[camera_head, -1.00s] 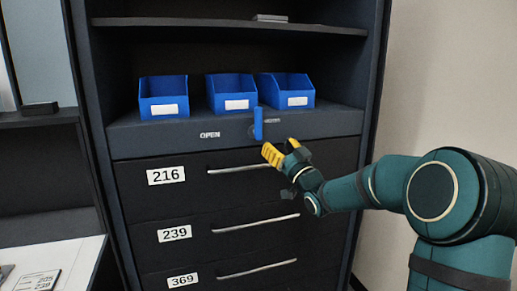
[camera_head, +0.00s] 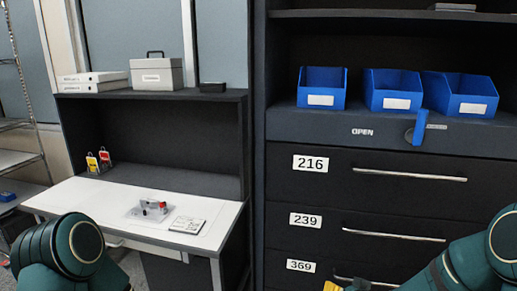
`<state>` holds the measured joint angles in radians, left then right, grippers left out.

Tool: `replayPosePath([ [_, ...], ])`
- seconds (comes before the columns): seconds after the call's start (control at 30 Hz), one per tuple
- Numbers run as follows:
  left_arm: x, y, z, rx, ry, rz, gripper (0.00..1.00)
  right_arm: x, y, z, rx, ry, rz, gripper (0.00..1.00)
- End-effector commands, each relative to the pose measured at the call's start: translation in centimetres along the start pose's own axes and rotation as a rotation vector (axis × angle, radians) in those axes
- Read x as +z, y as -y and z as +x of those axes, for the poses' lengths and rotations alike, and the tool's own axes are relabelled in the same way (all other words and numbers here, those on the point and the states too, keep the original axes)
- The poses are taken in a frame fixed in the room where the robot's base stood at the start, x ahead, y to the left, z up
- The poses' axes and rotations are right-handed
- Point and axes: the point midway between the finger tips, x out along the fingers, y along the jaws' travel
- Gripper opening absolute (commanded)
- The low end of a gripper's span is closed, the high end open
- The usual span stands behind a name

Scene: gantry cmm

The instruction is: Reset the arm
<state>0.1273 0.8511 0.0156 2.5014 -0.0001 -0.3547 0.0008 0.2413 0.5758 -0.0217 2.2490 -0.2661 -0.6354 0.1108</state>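My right arm (camera_head: 455,265) comes in at the lower right, in front of the dark drawer cabinet (camera_head: 285,203). A yellow part of my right gripper (camera_head: 332,287) just shows at the bottom edge, below the drawer marked 369. The rest of that gripper is cut off, so I cannot see whether it is open or shut. My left arm (camera_head: 72,250) shows at the lower left, in front of the white desk; its gripper is out of view. The blue lock handle (camera_head: 420,127) on the cabinet stands upright to the right of the word OPEN.
Three blue bins (camera_head: 322,88) stand on the cabinet shelf. The drawers with metal handles (camera_head: 410,174) look shut. The white desk (camera_head: 100,205) at left holds a small clear tray with parts (camera_head: 150,209) and a card (camera_head: 187,225). A grey box (camera_head: 157,75) sits above it.

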Motion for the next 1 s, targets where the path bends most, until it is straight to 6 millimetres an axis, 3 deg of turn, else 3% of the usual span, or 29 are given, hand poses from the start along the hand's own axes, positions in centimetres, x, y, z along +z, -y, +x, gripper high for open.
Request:
replayPosePath([
  [0.03,0.0,0.0,0.0,0.0,0.0,0.0,0.34,3.8,1.0,0.2,-0.004,0.096,0.012,0.57],
  [0.2,0.0,0.0,0.0,0.0,0.0,0.0,0.34,15.0,3.5,-1.5,0.0,0.397,0.038,0.57],
  [0.3,0.0,0.0,0.0,0.0,0.0,0.0,0.34,20.5,4.6,-3.5,0.003,0.557,0.045,0.57],
  [0.4,0.0,0.0,0.0,0.0,0.0,0.0,0.34,24.4,5.4,-5.5,0.006,0.68,0.047,0.57],
  [0.5,0.0,0.0,0.0,0.0,0.0,0.0,0.34,26.7,5.9,-7.0,0.01,0.758,0.049,0.57],
  [0.6,0.0,0.0,0.0,0.0,0.0,0.0,0.34,27.8,6.1,-7.8,0.01,0.796,0.049,0.57],
  [1.0,0.0,0.0,0.0,0.0,0.0,0.0,0.34,27.8,6.1,-7.8,0.01,0.798,0.049,0.57],
])
